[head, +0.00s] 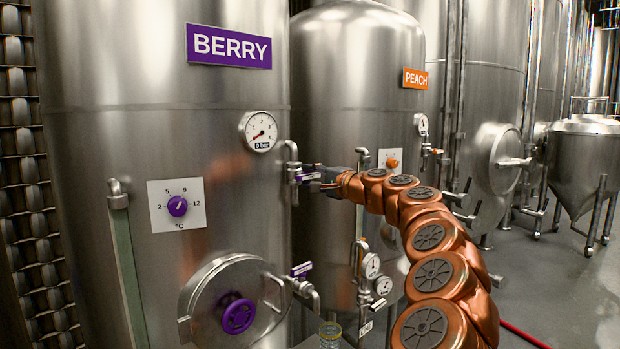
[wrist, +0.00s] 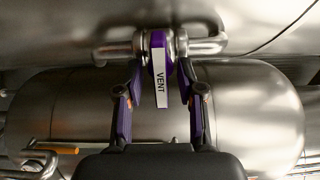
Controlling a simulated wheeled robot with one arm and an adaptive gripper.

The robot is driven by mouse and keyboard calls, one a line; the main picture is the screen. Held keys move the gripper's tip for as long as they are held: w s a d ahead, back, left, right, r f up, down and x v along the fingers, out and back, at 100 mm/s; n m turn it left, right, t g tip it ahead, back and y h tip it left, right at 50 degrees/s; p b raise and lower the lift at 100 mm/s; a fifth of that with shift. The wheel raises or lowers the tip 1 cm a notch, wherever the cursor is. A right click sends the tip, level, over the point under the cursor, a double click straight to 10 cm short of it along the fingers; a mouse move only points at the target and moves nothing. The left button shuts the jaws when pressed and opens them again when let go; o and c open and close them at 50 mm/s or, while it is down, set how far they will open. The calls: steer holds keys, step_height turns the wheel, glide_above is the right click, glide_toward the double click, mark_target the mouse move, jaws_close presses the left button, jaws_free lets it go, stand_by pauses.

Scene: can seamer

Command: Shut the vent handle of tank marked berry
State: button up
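The berry tank (head: 150,130) is the large steel tank at the left, under a purple BERRY sign (head: 229,46). Its vent handle (head: 308,176) is purple with a white strip, on a vertical pipe at the tank's right side. In the wrist view the vent handle (wrist: 161,82) reads VENT and lies crosswise to its pipe. My gripper (head: 329,178) is at the handle in the head view. In the wrist view my gripper (wrist: 160,84) is open, one finger on each side of the handle, with narrow gaps showing. Head-view finger detail is too small to tell.
A pressure gauge (head: 261,131) sits left of the vent pipe, and a temperature knob (head: 177,206) lower left. A second purple-handled valve (head: 302,270) is below, by the round hatch (head: 232,305). The peach tank (head: 357,75) stands close behind my arm.

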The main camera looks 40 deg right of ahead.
steer(key=s, duration=1.1)
steer(key=shift+s+a, duration=0.15)
steer(key=shift+s, duration=0.15)
steer(key=shift+a, duration=0.1)
steer(key=w+a+n+g+y, duration=0.2)
steer(key=w+a+n+y, duration=0.25)
steer(key=a, duration=0.85)
steer(key=s+a+f+n+g+y, duration=0.1)
steer(key=a+f+n+g, duration=0.4)
steer(key=a, duration=0.9)
steer(key=s+a+f+n+g+y, duration=0.25)
steer(key=a+f, duration=0.45)
steer(key=a, duration=0.7)
steer(key=s+a+f+n+g+h, duration=0.45)
steer(key=s+a+f+g, duration=0.2)
steer(key=s+f, duration=0.7)
steer(key=s+d+f+n+g+h, duration=0.1)
steer(key=s+d+f+g, duration=0.1)
steer(key=s+f, duration=0.2)
steer(key=s+d+f+n+g+h, duration=0.1)
steer(key=s+f, duration=0.4)
steer(key=s, duration=0.5)
steer(key=shift+d+f+g+h, duration=0.25)
steer(key=shift+d+g+h, duration=0.15)
steer(key=shift+h, duration=0.15)
